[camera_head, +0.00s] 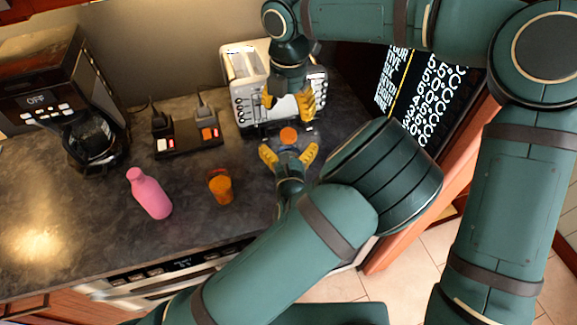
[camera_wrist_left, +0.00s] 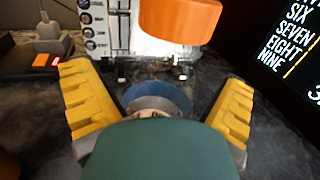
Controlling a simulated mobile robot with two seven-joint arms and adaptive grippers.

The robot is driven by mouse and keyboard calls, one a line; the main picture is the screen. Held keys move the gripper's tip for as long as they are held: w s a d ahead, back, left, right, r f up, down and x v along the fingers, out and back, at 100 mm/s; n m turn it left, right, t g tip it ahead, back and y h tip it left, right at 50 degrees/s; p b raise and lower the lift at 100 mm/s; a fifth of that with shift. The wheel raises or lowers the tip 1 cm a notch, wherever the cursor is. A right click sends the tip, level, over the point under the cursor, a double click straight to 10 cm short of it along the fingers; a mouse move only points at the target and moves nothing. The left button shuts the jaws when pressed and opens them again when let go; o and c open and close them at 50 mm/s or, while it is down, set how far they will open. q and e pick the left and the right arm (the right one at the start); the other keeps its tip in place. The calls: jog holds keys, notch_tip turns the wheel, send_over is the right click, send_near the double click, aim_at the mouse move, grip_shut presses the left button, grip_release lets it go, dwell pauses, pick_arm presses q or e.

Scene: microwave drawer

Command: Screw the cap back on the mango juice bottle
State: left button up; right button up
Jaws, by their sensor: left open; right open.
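An orange cap-like disc (camera_head: 289,135) shows between my two grippers in the head view. In the left wrist view it is a short orange cylinder (camera_wrist_left: 180,18) at the top, above and beyond the fingers; I see no support under it. My left gripper (camera_head: 289,154) is open, its yellow fingers spread just below the disc in the picture and apart from it. My right gripper (camera_head: 289,104) is open above it, in front of the toaster. A small orange container (camera_head: 220,187) stands on the counter to the left; I cannot tell whether it is the mango juice bottle.
A pink bottle (camera_head: 150,193) stands left on the dark counter (camera_head: 90,225). A silver toaster (camera_head: 245,75) is behind my grippers. A power strip (camera_head: 187,140) and a coffee maker (camera_head: 92,135) are at the back left. A black menu board (camera_head: 405,85) is at the right.

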aim_at(289, 134)
pick_arm(q)
grip_shut()
pick_arm(e)
jog(key=n, duration=0.4)
jog(key=shift+s+a, duration=0.1)
jog(key=shift+s, duration=0.05)
jog(key=n, duration=0.5)
dwell(0.5)
jog(key=shift+f, duration=4)
